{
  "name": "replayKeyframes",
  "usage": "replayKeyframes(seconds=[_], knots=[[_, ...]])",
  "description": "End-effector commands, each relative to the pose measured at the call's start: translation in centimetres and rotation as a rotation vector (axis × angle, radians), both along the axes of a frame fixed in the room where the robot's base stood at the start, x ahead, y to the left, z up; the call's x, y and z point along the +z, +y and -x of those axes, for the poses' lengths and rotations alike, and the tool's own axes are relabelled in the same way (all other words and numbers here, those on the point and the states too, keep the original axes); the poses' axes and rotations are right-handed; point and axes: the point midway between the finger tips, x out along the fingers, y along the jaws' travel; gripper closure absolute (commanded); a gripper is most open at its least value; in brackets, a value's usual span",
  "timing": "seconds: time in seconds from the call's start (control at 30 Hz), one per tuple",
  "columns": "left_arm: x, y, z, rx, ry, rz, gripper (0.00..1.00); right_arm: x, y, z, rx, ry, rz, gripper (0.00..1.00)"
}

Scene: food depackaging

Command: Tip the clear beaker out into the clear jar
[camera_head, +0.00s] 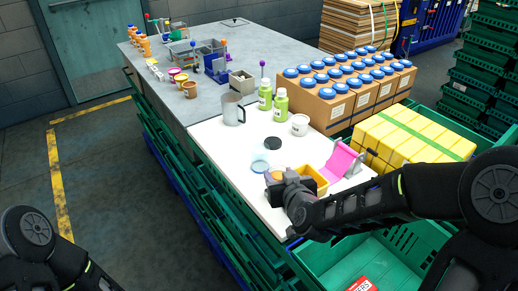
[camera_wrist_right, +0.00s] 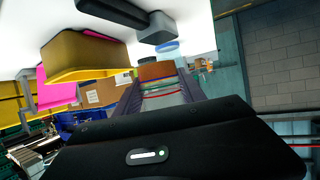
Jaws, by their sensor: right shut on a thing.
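My right gripper (camera_head: 277,178) is over the front of the white mat, shut on a small vessel with orange-brown contents (camera_wrist_right: 157,70), which I take to be the clear beaker. The fingers hide much of it, and I cannot tell its tilt. A clear, blue-rimmed round vessel (camera_head: 260,166), likely the clear jar, stands on the mat just behind and left of the gripper. A blue round shape (camera_wrist_right: 167,47) also shows beyond the held vessel in the right wrist view. My left arm shows at the lower left; its gripper is out of the picture.
A yellow bin (camera_head: 312,178) and a pink scoop-shaped piece (camera_head: 341,160) are close right of the gripper. A dark disc (camera_head: 273,143), a metal pitcher (camera_head: 233,110), green bottles (camera_head: 265,97) and a white tub (camera_head: 300,125) stand farther back. The mat's left front is clear.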

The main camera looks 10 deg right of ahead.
Motion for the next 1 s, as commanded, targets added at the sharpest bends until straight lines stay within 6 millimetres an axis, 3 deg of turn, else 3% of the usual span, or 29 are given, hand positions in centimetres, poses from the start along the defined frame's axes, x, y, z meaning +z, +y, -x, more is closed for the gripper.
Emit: replayKeyframes(seconds=[0.37,0.57,0.77,1.0], knots=[[0.1,0.0,0.0,0.000,-0.001,0.000,0.64,0.1,0.1,-0.1,0.001,-0.001,0.000,0.95],[0.8,0.0,0.0,0.001,0.002,-0.002,0.64,0.0,1.5,-1.1,0.010,0.001,0.000,0.95],[2.2,0.1,0.2,0.000,0.005,-0.004,0.64,-0.6,4.9,-3.2,0.025,0.003,0.004,0.95],[4.3,0.2,0.4,0.002,0.014,-0.010,0.64,-2.0,10.3,-6.3,0.037,0.000,0.011,0.95]])
